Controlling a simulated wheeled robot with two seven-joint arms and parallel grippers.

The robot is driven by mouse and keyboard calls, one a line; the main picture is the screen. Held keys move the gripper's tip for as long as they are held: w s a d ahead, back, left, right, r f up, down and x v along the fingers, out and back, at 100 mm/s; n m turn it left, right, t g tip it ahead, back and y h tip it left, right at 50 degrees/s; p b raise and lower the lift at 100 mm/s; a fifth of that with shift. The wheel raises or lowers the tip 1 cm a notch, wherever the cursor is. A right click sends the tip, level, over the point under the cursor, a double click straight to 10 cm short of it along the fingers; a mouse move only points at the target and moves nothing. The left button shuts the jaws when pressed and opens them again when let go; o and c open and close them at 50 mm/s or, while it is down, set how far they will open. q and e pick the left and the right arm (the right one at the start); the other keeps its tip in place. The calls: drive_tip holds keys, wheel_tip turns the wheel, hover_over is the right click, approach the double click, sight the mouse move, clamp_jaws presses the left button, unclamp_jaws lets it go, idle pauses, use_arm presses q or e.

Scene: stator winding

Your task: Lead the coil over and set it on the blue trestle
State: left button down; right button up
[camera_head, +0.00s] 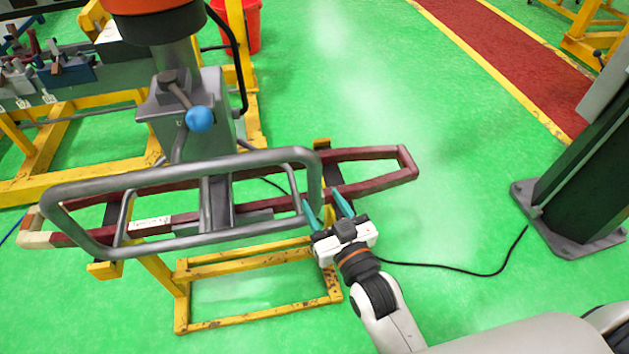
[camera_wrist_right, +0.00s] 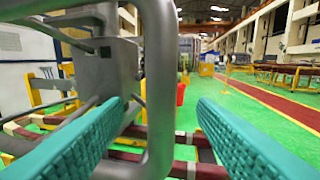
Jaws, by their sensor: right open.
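The coil (camera_head: 381,184) is a long, dark red, pointed loop with a pale left end. It lies across a yellow stand (camera_head: 258,319), under a grey tubular handle frame (camera_head: 115,180) on a hanging lifting device. It shows low in the right wrist view (camera_wrist_right: 125,157), partly hidden by a finger. My right gripper (camera_head: 320,194) is open, with teal fingers reaching to the frame's right end. In the right wrist view the frame's upright tube (camera_wrist_right: 160,95) stands between the fingers, nearer the left one. No blue trestle can be made out. My left gripper is out of view.
A dark column on a base plate (camera_head: 575,225) stands at right. A black cable (camera_head: 450,268) crosses the floor. A yellow-framed bench (camera_head: 85,140) with tools is at upper left, a red bucket (camera_head: 247,28) behind. Green floor beyond the coil is clear, up to a red walkway (camera_head: 500,58).

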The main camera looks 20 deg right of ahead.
sight(311, 181)
drive_tip(key=w, duration=0.4)
drive_tip(key=w+a+p, duration=0.1)
drive_tip(key=w, duration=0.2)
drive_tip(key=shift+c, duration=0.5)
clamp_jaws()
idle(0.7)
idle(0.5)
idle(1.5)
